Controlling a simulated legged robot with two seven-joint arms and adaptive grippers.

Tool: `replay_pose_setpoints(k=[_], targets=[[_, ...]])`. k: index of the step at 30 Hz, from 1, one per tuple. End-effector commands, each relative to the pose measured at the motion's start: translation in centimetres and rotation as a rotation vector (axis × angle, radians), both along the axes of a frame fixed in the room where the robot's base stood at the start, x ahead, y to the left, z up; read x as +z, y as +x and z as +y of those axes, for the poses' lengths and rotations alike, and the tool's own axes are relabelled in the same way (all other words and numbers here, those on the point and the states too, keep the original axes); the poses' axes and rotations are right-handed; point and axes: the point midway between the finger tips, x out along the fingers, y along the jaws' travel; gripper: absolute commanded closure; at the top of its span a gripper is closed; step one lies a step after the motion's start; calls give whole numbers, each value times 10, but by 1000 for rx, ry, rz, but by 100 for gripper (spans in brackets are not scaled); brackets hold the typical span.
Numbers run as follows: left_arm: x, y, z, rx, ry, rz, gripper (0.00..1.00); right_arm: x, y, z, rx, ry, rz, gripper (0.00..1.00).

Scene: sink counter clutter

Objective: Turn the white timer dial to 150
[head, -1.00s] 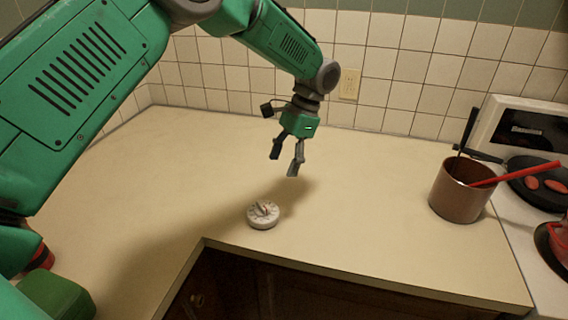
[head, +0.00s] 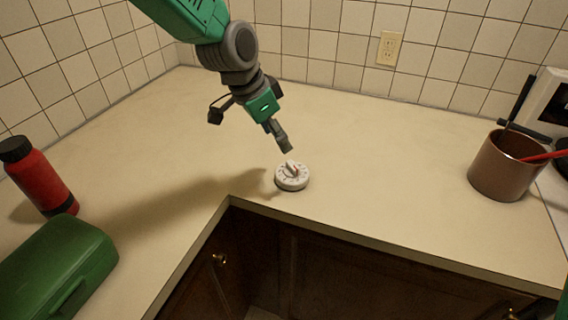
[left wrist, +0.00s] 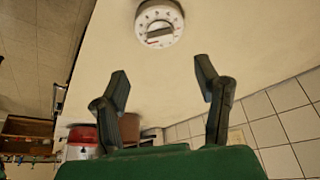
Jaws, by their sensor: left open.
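The white timer dial (head: 291,175) sits on the beige counter near its front inner corner, with a raised pointer knob on top and a red mark. It also shows at the top of the left wrist view (left wrist: 159,22), with dark marks around its face and a light bar knob across it. I cannot read its setting. My left gripper (head: 284,148) is just above the dial, apart from it. In the left wrist view its two fingers (left wrist: 163,75) are spread and empty, with the dial beyond their tips. My right gripper is not in view.
A brown pot (head: 500,170) with a red-handled utensil stands at the right by the stove. A red bottle (head: 40,178) and a green box (head: 55,268) stand at the left. The counter's front edge drops to dark cabinets. The counter around the dial is clear.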

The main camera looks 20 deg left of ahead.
Motion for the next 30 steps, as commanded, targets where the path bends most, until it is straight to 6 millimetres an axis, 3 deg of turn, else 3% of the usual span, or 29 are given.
replay_pose_setpoints(k=[6, 12, 19, 28, 30], targets=[[-48, 12, -7, 0, -4, 5, 43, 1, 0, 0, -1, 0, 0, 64], [-80, 23, -13, 1, -7, 3, 43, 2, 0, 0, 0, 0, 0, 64], [-96, 28, -22, 1, -4, 1, 43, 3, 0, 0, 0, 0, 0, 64], [-98, 29, -24, 1, -2, -1, 43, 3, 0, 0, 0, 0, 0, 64], [-98, 29, -23, 1, -3, 0, 68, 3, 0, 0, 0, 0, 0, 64]])
